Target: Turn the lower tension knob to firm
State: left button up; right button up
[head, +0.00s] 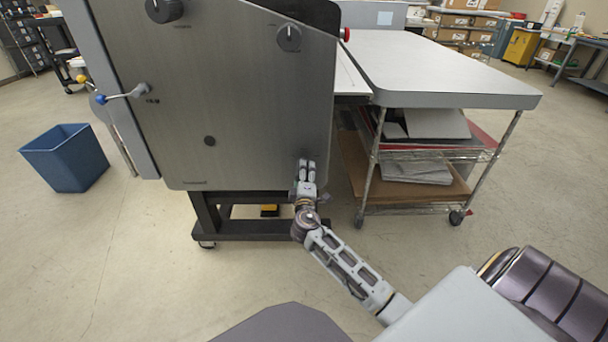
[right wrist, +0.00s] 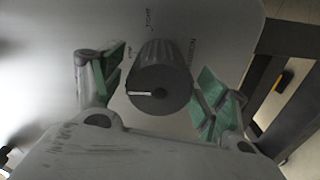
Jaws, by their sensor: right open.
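The lower tension knob (right wrist: 160,80) is a dark grey ribbed cylinder on the machine's side panel (head: 235,110). In the right wrist view its white pointer line points to the picture's left. Small labels stand around it, too small and blurred to read surely. My right gripper (right wrist: 160,85) is open, its green-padded fingers on either side of the knob, with a visible gap on each side. In the head view the right gripper (head: 307,170) is at the panel's lower right corner and largely hides the knob. My left gripper is out of view.
Higher on the panel are another knob (head: 289,38) and a large black knob (head: 164,10). A blue-handled lever (head: 122,94) is at the panel's left. A wire-shelf table (head: 440,75) stands close on the right. A blue bin (head: 65,157) stands on the floor at left.

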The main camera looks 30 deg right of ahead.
jog(key=v, duration=1)
jog(key=shift+s, duration=0.3)
dwell(0.5)
